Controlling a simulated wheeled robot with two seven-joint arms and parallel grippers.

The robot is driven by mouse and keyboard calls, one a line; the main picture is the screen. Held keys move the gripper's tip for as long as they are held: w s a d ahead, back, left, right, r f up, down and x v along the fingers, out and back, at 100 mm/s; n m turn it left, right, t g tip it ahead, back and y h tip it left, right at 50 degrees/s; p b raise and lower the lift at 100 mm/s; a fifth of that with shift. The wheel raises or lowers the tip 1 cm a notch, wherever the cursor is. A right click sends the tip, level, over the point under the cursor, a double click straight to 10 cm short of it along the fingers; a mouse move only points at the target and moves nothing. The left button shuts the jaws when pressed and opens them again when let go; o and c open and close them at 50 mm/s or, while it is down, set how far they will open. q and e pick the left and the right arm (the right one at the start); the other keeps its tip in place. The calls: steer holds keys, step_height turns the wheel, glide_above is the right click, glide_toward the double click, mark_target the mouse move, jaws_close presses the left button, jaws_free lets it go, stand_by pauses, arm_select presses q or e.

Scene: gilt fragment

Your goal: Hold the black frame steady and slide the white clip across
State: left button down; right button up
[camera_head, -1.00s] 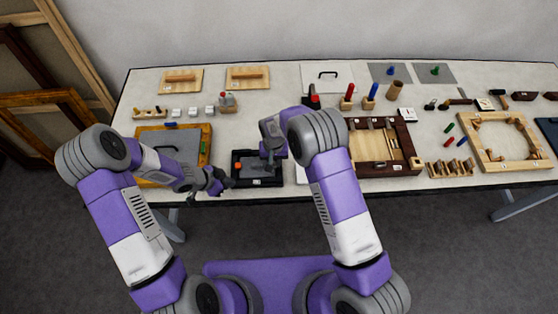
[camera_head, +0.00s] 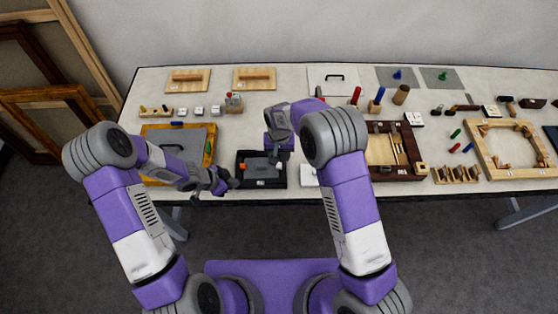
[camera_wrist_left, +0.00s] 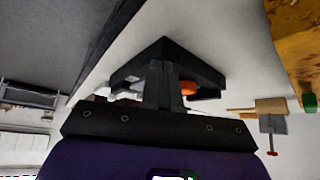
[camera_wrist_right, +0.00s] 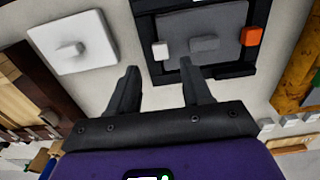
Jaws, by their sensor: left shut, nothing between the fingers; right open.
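The black frame (camera_head: 262,184) lies flat near the table's front edge, with a grey panel inside. In the right wrist view, the frame (camera_wrist_right: 232,16) carries a small white clip (camera_wrist_right: 160,50) on its left side and an orange clip (camera_wrist_right: 251,36) on its right. My right gripper (camera_wrist_right: 159,66) is open and empty above that left side; the white clip appears between its fingertips, apart from them.
A white plate with a knob (camera_wrist_right: 88,55) lies beside the frame, with a dark wooden frame (camera_head: 420,150) beyond it. An ochre-edged grey board (camera_head: 210,148) lies behind my left gripper. Small white blocks (camera_head: 199,111) stand further back. The table is crowded on both sides.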

mark_target(279, 165)
arm_select(q)
steer(key=shift+s+f, duration=0.25)
arm_select(e)
step_height(279, 165, up, 6)
steer(key=shift+r, duration=0.15)
stand_by(0.3)
arm_select(q)
steer(key=shift+w+r, duration=0.2)
steer(key=shift+r, duration=3)
steer(key=shift+w, duration=0.1)
steer(key=v, duration=1.2)
steer(key=shift+a, duration=0.1)
